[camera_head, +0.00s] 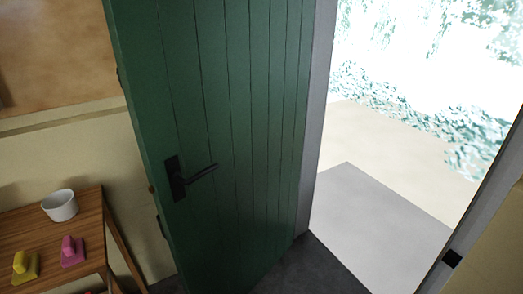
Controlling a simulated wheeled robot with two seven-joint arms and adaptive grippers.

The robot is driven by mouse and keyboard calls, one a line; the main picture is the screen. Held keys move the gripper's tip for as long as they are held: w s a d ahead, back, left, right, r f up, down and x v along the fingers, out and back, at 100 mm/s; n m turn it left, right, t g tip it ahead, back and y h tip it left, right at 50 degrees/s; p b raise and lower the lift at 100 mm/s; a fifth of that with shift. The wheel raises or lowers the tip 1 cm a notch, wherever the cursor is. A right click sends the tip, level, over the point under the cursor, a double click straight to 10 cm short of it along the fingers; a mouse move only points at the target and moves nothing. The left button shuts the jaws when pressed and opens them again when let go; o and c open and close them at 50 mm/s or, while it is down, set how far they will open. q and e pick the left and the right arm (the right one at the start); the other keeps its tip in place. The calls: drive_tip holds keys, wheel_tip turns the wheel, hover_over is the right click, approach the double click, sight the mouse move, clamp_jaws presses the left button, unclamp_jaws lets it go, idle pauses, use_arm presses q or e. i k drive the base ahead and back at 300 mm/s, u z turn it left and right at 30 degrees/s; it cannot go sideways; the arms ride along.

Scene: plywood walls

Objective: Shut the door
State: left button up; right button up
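A green plank door (240,110) stands open in the middle of the head view, swung into the room. A dark lever handle (192,176) sits on its near face, close to the door's left, free edge. The door's right side meets the grey door frame (317,110). The doorway opening to the right of it is clear. Neither of my grippers is in view, and nothing is seen touching the door.
A wooden table (88,207) stands at the lower left, with a white cup (60,205), a pink object (72,251) and a yellow object (25,266). A dark floor lies below the door. The right door post (485,205) has a dark plate (452,258).

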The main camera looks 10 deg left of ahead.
sight(205, 83)
drive_tip(key=u, duration=0.5)
drive_tip(key=k, duration=0.65)
drive_tip(key=u, duration=0.5)
drive_tip(key=i, duration=1.25)
drive_tip(key=z, duration=0.95)
